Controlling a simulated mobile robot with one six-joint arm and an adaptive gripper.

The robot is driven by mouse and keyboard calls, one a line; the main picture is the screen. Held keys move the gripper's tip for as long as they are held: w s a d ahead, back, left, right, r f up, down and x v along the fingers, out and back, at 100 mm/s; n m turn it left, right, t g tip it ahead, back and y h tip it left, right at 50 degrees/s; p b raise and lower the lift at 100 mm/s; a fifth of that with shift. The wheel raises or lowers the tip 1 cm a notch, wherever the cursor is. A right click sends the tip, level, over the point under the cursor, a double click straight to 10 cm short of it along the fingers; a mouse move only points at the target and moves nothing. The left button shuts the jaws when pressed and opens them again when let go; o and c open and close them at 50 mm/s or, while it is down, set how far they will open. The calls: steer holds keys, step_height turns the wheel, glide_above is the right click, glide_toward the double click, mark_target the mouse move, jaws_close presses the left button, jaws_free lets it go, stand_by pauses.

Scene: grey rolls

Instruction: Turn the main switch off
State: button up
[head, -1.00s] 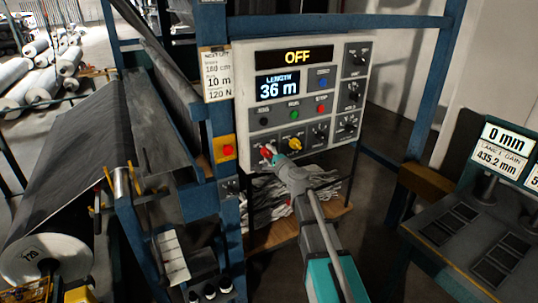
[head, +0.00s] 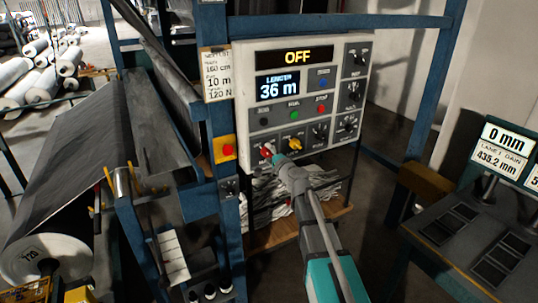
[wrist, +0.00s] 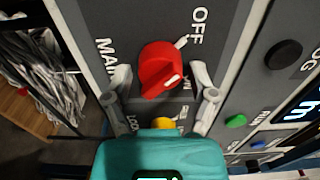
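The red main switch (wrist: 160,68) is a rotary knob on the grey panel, in the middle of the wrist view. An OFF label is above it, a partly hidden label ending in N is at its lower right, and MAIN is at its left. The knob's white mark is at its lower right, on the side away from OFF. In the head view the switch (head: 267,149) is at the panel's lower left. My gripper (wrist: 162,78) is open, with one finger on each side of the knob; contact cannot be told. It also shows in the head view (head: 277,159).
A yellow knob (wrist: 163,123) is close below, partly hidden by my gripper. Green (wrist: 236,121) and black (wrist: 283,54) buttons are to the right. The panel's display (head: 308,56) reads OFF, and another (head: 278,87) reads 36 m. A blue post (head: 226,150) stands left of the panel.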

steer(key=shift+s, duration=0.15)
stand_by(0.3)
steer(key=v, duration=1.1)
steer(key=shift+s+d, duration=0.2)
steer(key=shift+s, duration=0.15)
steer(key=s+a+f+n+g, duration=0.5)
steer(key=s+f+n+g, duration=0.5)
steer(key=f, duration=0.2)
steer(key=s+d+f+n+g+h, duration=0.3)
steer(key=s+d+f+g+h, duration=0.3)
steer(key=s+d, duration=0.3)
steer(key=s+h, duration=0.1)
steer(key=s, duration=0.1)
steer(key=shift+s+f, duration=0.3)
steer(key=shift+d, duration=0.15)
